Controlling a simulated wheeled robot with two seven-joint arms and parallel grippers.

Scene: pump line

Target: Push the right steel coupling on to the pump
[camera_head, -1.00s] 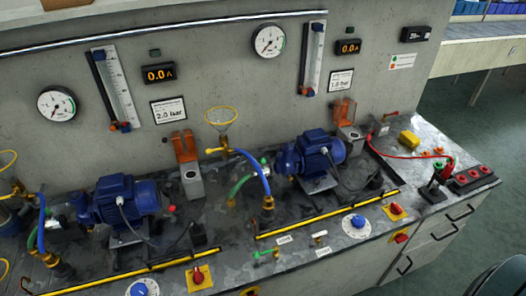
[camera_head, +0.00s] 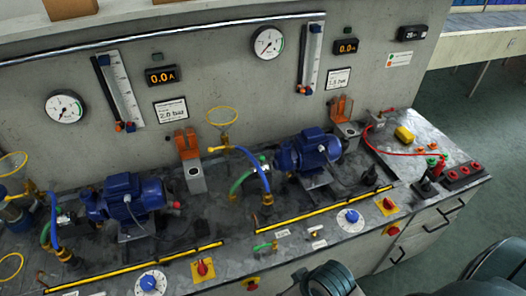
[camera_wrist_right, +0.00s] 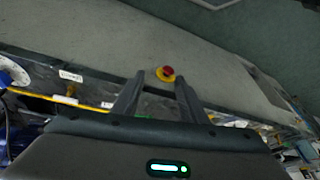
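The right blue pump (camera_head: 308,150) stands on the bench, right of the middle in the head view. A blue hose (camera_head: 256,168) and a green hose (camera_head: 240,182) run beside its left side. The right steel coupling is too small to make out clearly there. My right gripper (camera_wrist_right: 158,95) shows in the right wrist view with its two dark fingers apart and nothing between them. Beyond the fingertips is a red button on a yellow base (camera_wrist_right: 166,73). My left gripper is out of view.
A second blue pump (camera_head: 128,203) stands at the left. Yellow-black strips (camera_head: 320,208) run along the bench front. A blue dial (camera_head: 351,218), red knobs, gauges and a yellow handwheel (camera_head: 222,116) are nearby. A red cable (camera_head: 400,153) lies on the right panel.

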